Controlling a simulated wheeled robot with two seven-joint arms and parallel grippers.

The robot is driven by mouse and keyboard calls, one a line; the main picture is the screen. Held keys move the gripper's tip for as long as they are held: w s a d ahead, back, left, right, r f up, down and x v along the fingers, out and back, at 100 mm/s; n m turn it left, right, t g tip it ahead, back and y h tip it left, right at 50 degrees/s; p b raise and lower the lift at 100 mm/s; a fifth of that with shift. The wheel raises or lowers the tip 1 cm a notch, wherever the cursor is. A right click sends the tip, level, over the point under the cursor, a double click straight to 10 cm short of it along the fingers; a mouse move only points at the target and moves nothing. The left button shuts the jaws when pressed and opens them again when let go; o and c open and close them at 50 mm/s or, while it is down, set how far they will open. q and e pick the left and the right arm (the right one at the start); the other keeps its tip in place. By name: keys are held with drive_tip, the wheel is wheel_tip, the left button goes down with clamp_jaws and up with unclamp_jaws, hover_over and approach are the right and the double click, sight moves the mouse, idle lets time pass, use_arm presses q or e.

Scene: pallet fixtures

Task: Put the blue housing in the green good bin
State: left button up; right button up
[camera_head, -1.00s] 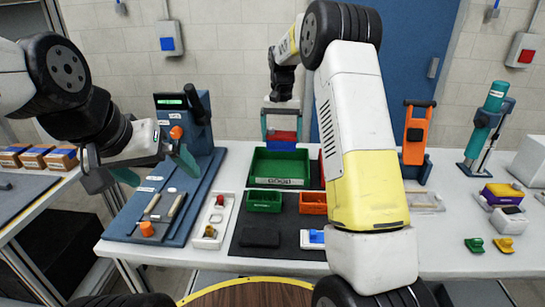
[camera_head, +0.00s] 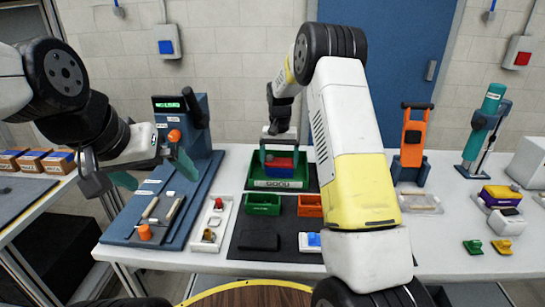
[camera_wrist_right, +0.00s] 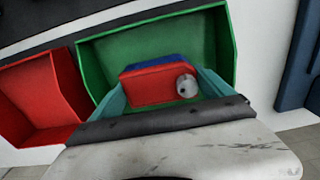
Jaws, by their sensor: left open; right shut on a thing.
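The blue housing (camera_head: 283,173) has a red part on top of it. In the right wrist view the red part faces the camera, with a round grey knob, and a strip of blue (camera_wrist_right: 155,62) shows behind it. My right gripper (camera_head: 279,158) is shut on this piece and holds it within the outline of the green good bin (camera_head: 279,185). In the right wrist view the green bin (camera_wrist_right: 125,50) surrounds it at the back and sides; I cannot tell whether it touches the floor. My left gripper (camera_head: 155,174) is open and empty above the blue fixture board.
A red bin (camera_wrist_right: 35,95) stands beside the green bin, mostly hidden by my right arm in the head view. Small green (camera_head: 263,205) and orange (camera_head: 310,205) trays lie in front. A blue fixture board (camera_head: 175,225) stands at left, an orange stand (camera_head: 412,145) at right.

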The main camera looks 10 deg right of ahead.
drive_tip(key=o, duration=1.2)
drive_tip(key=shift+f, duration=0.1)
drive_tip(key=s+r+t, duration=0.1)
drive_tip(key=s+r, duration=0.2)
drive_tip(key=r, duration=0.6)
drive_tip(key=s+r, duration=0.2)
drive_tip(key=r, duration=0.7)
drive_tip(key=s+d+r+n+t+y, duration=0.1)
drive_tip(key=s+r, duration=0.2)
drive_tip(key=s, duration=0.2)
drive_tip(key=s+r+t, duration=0.1)
drive_tip(key=s+r, duration=0.2)
drive_tip(key=s, duration=0.3)
drive_tip(key=s+f+n+t+y, duration=0.1)
drive_tip(key=s+f+n+t, duration=0.1)
drive_tip(key=s, duration=1.7)
drive_tip(key=shift+s+a+f+t, duration=0.25)
drive_tip(key=shift+s+f+t, duration=0.05)
drive_tip(key=shift+t, duration=0.3)
